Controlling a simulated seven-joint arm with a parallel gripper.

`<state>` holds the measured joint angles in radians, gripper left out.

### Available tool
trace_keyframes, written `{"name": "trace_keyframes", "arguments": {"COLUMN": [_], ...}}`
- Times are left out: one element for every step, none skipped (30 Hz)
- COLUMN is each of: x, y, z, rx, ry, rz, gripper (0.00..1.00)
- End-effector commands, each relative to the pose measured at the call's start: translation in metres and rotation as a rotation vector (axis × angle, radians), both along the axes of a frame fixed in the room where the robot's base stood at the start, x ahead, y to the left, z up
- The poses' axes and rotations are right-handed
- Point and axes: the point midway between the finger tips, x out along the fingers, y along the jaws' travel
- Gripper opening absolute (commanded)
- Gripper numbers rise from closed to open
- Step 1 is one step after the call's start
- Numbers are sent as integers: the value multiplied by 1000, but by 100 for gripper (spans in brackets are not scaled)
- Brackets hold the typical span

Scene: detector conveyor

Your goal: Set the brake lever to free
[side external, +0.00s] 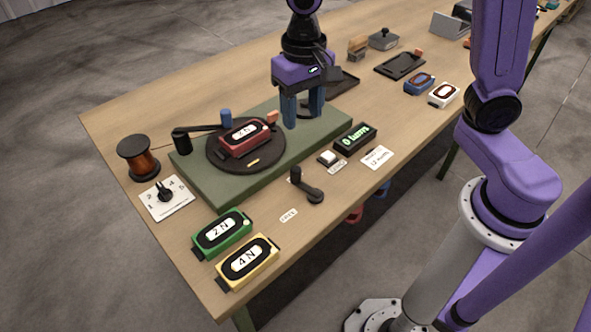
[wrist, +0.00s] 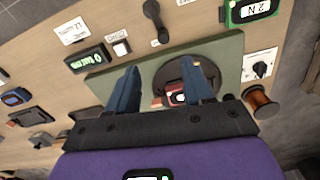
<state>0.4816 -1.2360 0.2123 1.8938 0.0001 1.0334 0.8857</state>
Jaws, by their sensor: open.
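A black lever (side external: 310,190) lies at the table's front edge, in front of the green base, with a knob at one end. A small label reading FREE (side external: 288,215) is beside it, on its front-left side. The lever also shows at the top of the wrist view (wrist: 160,28). My gripper (side external: 303,118) has blue fingers and is open above the right part of the green base, behind the lever and apart from it. In the wrist view the open fingers (wrist: 167,82) have nothing held between them.
The green base (side external: 207,188) carries a dark round turntable (side external: 267,170) with a red detector (side external: 245,138) and a black arm with a blue knob (side external: 226,118). A display (side external: 355,138), white button (side external: 328,158), dial (side external: 165,195), copper spool (side external: 138,157), green (side external: 222,232) and yellow (side external: 247,262) detectors stand around.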

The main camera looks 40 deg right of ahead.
Motion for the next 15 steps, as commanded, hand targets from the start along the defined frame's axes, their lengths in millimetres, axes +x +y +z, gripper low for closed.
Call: {"name": "trace_keyframes", "arguments": {"x": [7,10,13,14,15,15,15,15,15,15,14,14,14,14,14], "y": [2,3,4,4,4,4,4,4,4,4,3,3,3,3,3], "z": [-1,-1,-2,-3,-4,-6,-8,-11,-16,-20,-24,-31,-37,-42,-50], "rx": [-2,-2,-2,-3,-3,-3,-3,-3,-4,-5,-6,-5,-6,-6,-6], "ry": [1,1,2,2,3,3,3,4,5,5,6,6,6,6,6], "rz": [-39,-57,-73,-82,-88,-91,-92,-91,-91,-91,-90,-90,-89,-89,-89], "gripper": [51,51,51,51,51,51,51,51,51,51,51,51,51,51,51]}}
